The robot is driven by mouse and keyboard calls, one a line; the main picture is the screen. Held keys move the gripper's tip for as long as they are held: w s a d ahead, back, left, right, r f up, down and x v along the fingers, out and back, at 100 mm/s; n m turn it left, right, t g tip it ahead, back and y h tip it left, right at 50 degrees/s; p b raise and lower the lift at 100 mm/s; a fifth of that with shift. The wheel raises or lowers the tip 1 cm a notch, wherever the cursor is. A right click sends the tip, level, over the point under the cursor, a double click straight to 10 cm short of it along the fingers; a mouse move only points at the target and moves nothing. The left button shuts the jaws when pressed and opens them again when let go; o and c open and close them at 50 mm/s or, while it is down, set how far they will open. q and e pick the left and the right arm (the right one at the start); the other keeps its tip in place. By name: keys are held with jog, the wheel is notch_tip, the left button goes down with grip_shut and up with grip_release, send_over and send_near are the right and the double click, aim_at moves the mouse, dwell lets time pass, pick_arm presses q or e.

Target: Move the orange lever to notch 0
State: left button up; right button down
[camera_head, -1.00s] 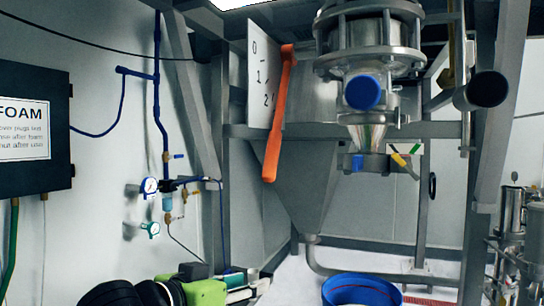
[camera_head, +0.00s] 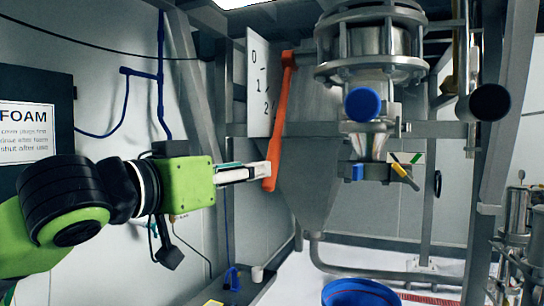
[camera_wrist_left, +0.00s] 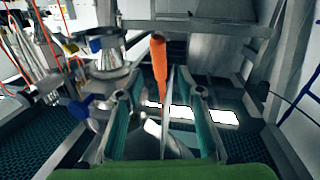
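The orange lever (camera_head: 280,115) hangs down, slightly tilted, from its pivot at the top. Its lower end lies below the 2 on the white notch board (camera_head: 257,75), which carries 0, 1 and 2 from top to bottom. My left gripper (camera_head: 258,172) comes in from the left, its fingertips at the lever's lower end. In the left wrist view the gripper (camera_wrist_left: 162,92) is open, and the orange lever (camera_wrist_left: 159,62) shows between its two fingers with gaps at both sides. Whether a finger touches it I cannot tell. My right gripper is not in view.
A steel sifter with a blue cap (camera_head: 362,104) stands right of the lever. Grey frame posts (camera_head: 492,140) rise around it. A blue bucket (camera_head: 358,292) stands on the floor below. A FOAM box (camera_head: 35,120) hangs on the left wall.

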aim_at(272, 165)
pick_arm(q)
jog(key=p+x, duration=0.3)
jog(key=x, duration=0.4)
jog(key=shift+w+d+r, duration=0.15)
jog(key=shift+w+d, duration=0.05)
jog(key=shift+w, duration=0.05)
jog(key=shift+w+d, duration=0.2)
jog(key=shift+w, duration=0.25)
jog(key=shift+s, duration=0.1)
grip_shut()
